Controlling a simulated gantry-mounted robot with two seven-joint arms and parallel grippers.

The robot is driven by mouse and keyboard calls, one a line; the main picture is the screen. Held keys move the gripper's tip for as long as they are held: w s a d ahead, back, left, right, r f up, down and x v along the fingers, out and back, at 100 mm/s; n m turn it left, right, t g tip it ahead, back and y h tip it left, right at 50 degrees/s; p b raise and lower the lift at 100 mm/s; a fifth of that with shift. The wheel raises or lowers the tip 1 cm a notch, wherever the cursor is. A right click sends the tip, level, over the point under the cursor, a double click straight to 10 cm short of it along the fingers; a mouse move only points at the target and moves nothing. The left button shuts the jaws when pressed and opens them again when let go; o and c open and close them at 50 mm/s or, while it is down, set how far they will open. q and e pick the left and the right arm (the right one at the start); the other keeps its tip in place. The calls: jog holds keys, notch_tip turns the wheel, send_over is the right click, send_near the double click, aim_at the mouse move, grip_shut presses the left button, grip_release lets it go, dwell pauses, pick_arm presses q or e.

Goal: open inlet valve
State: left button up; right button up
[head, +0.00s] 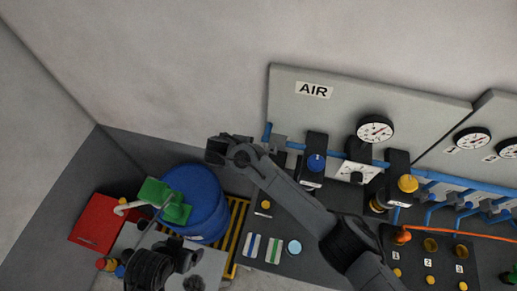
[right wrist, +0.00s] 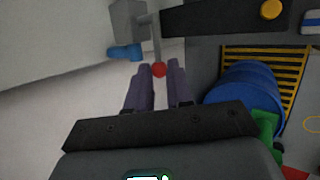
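In the right wrist view a grey valve body (right wrist: 128,20) sits beside a blue pipe end (right wrist: 124,53). A thin grey lever (right wrist: 156,40) runs from it to a red ball knob (right wrist: 159,70). The two dark fingers of my right gripper (right wrist: 159,72) stand close together, one on each side of the knob; whether they touch it is unclear. In the head view my right gripper (head: 222,150) is left of the grey valve (head: 281,143) at the blue pipe's left end, and the knob is hidden. My left gripper (head: 188,262) is low in the picture; its fingers are unclear.
An AIR panel (head: 330,110) with gauges (head: 376,129) stands at the back wall. A blue barrel (head: 205,192) lies over a yellow grating (head: 233,235), near a green object (head: 165,198) and a red box (head: 96,221). An orange hose (head: 450,235) crosses at right.

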jog(key=shift+v, duration=1.85)
jog(key=s+d+f+m+g+y, duration=0.2)
jog(key=s+f+m, duration=0.15)
jog(key=s, duration=0.25)
jog(key=s+d+f+m+g+y, duration=0.1)
jog(key=s+d+f+m+y, duration=0.1)
jog(key=s+d+f+y, duration=0.3)
jog(key=s+d+r+m+h, duration=0.2)
jog(key=s+d+m, duration=0.6)
jog(key=s+d, duration=0.9)
jog(key=d, duration=0.3)
jog(key=shift+s+d+r+t, duration=0.2)
jog(key=shift+s+t, duration=0.1)
jog(key=shift+s, duration=0.1)
